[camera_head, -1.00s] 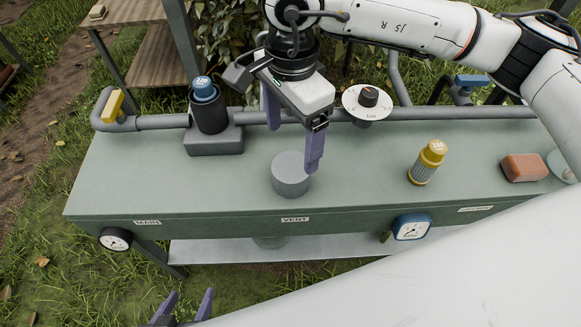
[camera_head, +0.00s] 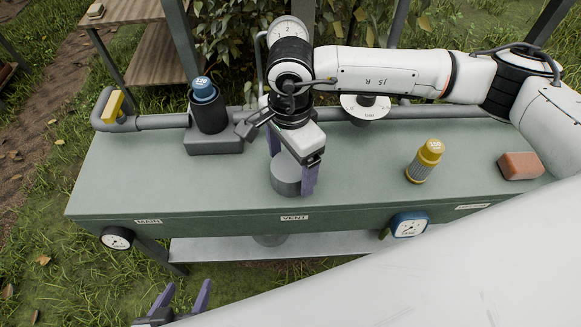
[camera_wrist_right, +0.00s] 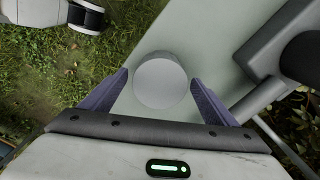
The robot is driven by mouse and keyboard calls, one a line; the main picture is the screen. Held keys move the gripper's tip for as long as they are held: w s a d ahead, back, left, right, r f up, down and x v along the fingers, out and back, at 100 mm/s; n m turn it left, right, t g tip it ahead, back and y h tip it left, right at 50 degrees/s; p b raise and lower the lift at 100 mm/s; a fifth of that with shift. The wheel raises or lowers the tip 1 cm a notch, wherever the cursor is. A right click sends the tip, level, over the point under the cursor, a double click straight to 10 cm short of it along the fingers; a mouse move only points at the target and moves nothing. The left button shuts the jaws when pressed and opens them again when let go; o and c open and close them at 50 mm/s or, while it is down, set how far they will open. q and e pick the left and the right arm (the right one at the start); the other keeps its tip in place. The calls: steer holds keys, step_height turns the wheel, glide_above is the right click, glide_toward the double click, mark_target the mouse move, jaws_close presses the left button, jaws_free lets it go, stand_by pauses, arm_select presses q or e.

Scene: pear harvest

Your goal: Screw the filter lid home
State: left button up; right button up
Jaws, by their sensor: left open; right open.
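A plain grey round cylinder (camera_head: 286,181), probably the lid, stands on the green bench above the VENT label. It also shows in the wrist view (camera_wrist_right: 161,82). My right gripper (camera_head: 291,172) is open over it, one purple finger on each side; in the wrist view both fingers (camera_wrist_right: 160,78) stand apart from its sides. A dark filter housing (camera_head: 208,112) stands at the bench's left, with a blue-topped cartridge (camera_head: 203,87) in its open top. My left gripper (camera_head: 189,287) is open and empty below the bench's front, at the bottom of the head view.
A yellow-capped cartridge (camera_head: 424,160) and a red-brown block (camera_head: 520,166) are on the bench's right. A grey pipe (camera_head: 160,122) with a yellow-handled valve (camera_head: 113,106) runs along the back. A white dial (camera_head: 365,105) stands behind. Bench surface (camera_head: 355,185) between cylinder and yellow-capped cartridge is clear.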

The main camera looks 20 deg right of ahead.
mark_target(290, 166)
steer(key=shift+f, duration=0.55)
steer(key=c, duration=1.2)
step_height(290, 166, up, 10)
steer(key=shift+r, duration=0.1)
